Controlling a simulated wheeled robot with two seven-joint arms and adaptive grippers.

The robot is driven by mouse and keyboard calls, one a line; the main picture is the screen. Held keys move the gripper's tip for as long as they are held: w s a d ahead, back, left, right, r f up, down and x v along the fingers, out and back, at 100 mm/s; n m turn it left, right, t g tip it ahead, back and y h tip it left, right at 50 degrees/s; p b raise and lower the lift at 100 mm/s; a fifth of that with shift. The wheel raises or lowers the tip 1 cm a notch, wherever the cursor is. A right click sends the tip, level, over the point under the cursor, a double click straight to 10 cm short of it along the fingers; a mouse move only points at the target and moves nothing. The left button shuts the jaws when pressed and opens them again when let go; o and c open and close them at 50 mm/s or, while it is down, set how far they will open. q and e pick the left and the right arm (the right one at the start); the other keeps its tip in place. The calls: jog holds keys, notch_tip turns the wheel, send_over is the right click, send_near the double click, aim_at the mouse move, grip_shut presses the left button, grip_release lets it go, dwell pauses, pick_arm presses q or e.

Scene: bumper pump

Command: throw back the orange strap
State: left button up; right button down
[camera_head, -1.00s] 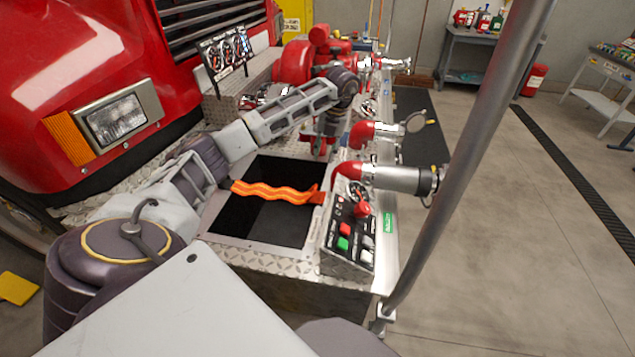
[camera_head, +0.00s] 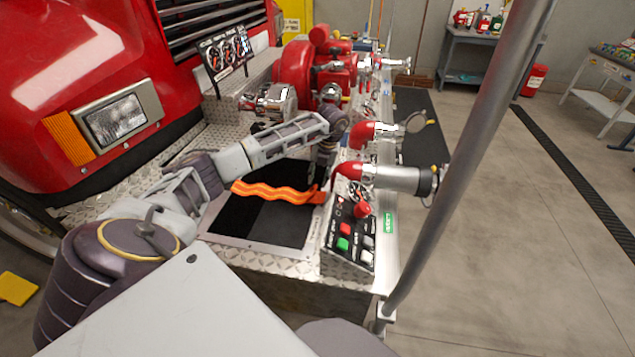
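The orange strap (camera_head: 275,192) is wavy and lies across the dark square opening (camera_head: 258,222) in the bumper's tread plate. Its right end is by the control panel, where a darker red-orange piece shows. My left arm reaches in from the left over the far side of the opening. My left gripper (camera_head: 323,177) points down just behind the strap's right end. It is small and dark, so I cannot tell whether its fingers are open or whether they touch the strap. My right gripper is not in view.
The control panel (camera_head: 349,235) with coloured buttons stands right of the opening. Red-and-silver pipe outlets (camera_head: 395,178) and the red pump (camera_head: 312,68) are close to my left gripper. A grey pole (camera_head: 468,150) rises at the right. Open floor lies beyond it.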

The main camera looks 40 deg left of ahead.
pick_arm(q)
jog(key=shift+a+f, duration=0.2)
jog(key=shift+f, duration=1.05)
jog(key=shift+s, duration=0.1)
jog(key=shift+c, duration=0.3)
grip_shut()
